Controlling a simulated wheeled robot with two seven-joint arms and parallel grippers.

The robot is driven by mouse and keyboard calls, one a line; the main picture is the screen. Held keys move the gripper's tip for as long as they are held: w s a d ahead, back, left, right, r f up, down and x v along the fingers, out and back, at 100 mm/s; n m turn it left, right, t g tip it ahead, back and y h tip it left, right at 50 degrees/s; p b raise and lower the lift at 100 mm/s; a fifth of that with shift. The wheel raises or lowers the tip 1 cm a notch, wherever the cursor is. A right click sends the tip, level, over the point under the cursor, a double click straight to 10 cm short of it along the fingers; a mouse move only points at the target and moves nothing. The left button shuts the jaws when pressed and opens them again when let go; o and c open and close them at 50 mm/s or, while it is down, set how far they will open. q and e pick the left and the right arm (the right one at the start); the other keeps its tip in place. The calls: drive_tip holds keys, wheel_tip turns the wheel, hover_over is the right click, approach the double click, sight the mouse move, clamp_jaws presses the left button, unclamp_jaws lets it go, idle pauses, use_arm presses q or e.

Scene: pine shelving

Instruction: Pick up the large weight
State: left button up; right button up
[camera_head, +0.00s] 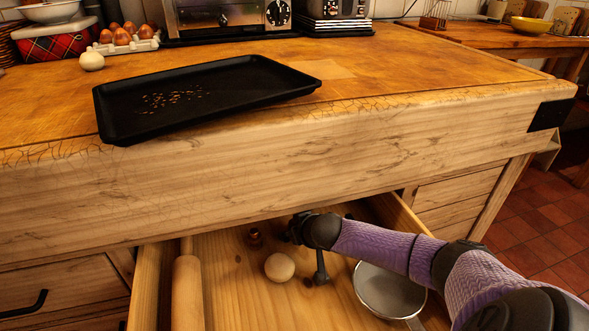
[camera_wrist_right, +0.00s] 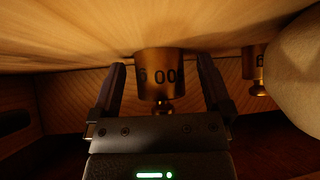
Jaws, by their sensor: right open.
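A large brass weight (camera_wrist_right: 160,75) with dark digits on its side shows in the right wrist view between the fingers of my right gripper (camera_wrist_right: 162,66). The fingers are open, with a gap visible on each side of it. Its knob points down in that picture. In the head view my right gripper (camera_head: 292,232) reaches into the open drawer, and the large weight is not clearly visible there. A smaller brass weight (camera_head: 255,238) stands to the left of the gripper; it also shows at the right of the wrist view (camera_wrist_right: 254,66). My left gripper is not in view.
The drawer also holds a pale ball (camera_head: 280,267), a rolling pin (camera_head: 187,292) and a round metal pan or sieve (camera_head: 390,289) under my arm. The worktop edge (camera_head: 300,160) overhangs the drawer's back. A black tray (camera_head: 215,95) lies on top.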

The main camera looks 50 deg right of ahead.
drive_tip(key=shift+r, duration=0.1)
clamp_jaws()
idle(0.4)
